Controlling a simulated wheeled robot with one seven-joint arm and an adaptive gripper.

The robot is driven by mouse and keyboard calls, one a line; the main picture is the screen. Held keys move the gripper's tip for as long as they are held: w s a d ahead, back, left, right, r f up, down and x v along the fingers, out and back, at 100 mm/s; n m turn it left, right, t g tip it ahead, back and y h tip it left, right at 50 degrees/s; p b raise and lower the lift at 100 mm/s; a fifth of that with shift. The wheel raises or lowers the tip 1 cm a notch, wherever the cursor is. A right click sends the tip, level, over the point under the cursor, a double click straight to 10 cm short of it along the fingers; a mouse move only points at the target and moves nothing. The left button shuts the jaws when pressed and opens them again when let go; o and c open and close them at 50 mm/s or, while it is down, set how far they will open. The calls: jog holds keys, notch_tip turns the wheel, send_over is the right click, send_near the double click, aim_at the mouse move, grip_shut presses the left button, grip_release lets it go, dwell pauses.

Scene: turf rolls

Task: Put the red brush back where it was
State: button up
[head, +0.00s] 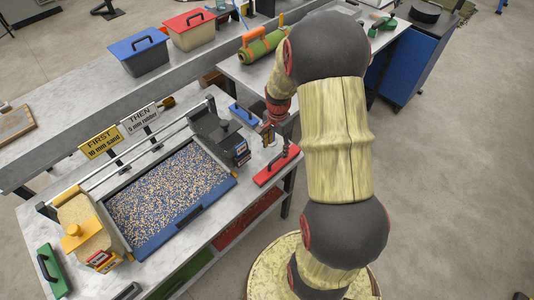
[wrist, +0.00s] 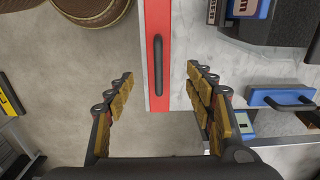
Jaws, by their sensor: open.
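The red brush (head: 277,165), a long flat red block with a black bar handle, lies at the right front edge of the grey worktable (head: 182,262). In the wrist view the red brush (wrist: 157,88) runs up the middle, its handle lengthwise. My gripper (head: 277,138) is over the brush in the head view. In the wrist view my gripper (wrist: 161,78) is open, with one finger on each side of the brush's near end and nothing gripped. I cannot tell its exact height above the handle.
A blue brush (head: 243,115) lies behind, and a green one (head: 53,270) at the far left. A tray of granules (head: 170,197) fills the table's middle, between a yellow-topped spreader (head: 85,226) and a dark spreader (head: 218,134). Signs (head: 100,143) stand behind. Floor is clear at right.

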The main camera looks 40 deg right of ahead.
jog(key=w+a+r+n+t, duration=0.1)
jog(key=a+r+n, duration=0.1)
jog(key=a+r, duration=0.3)
jog(key=a+r+n+t, duration=0.1)
jog(key=a+r+n, duration=0.15)
jog(key=r, duration=0.55)
jog(key=s+a+r+n+t, duration=0.3)
jog(key=s+a+r+n, duration=0.9)
jog(key=s+a+r, duration=0.3)
jog(key=a+r, duration=0.1)
jog(key=a, duration=0.2)
jog(key=shift+s+r+t, duration=0.15)
jog(key=shift+s+t, duration=0.15)
jog(key=shift+a, duration=0.1)
